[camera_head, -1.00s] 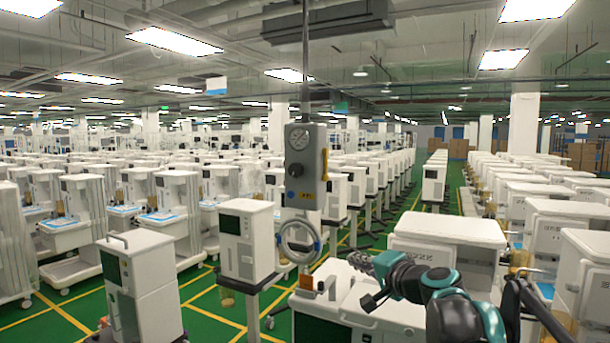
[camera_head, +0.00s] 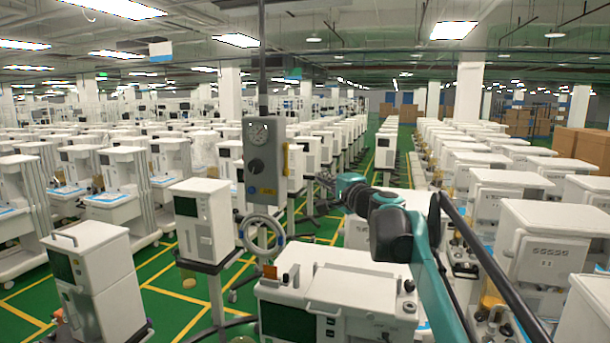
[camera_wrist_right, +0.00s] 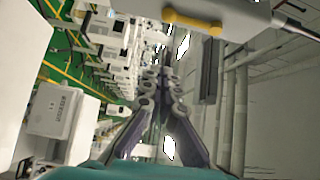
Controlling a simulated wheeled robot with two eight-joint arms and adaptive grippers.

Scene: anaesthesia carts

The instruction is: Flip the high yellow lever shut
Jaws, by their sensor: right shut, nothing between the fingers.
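The yellow lever (camera_head: 286,160) is a thin upright bar at the right side of the grey gauge box (camera_head: 262,160), which hangs on a vertical pole. In the wrist view the lever (camera_wrist_right: 192,20) lies along the box (camera_wrist_right: 130,14) near the top edge. My right gripper (camera_head: 318,178) is to the right of the lever and slightly lower, apart from it. In the wrist view its fingers (camera_wrist_right: 162,66) come together at the tips, with nothing between them. My left gripper is not in view.
A hose ring (camera_head: 262,236) hangs below the box. A white cart (camera_head: 345,290) stands below my right arm, and another white unit (camera_head: 205,220) stands left of the box. Rows of carts fill the hall, with green aisle floor between them.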

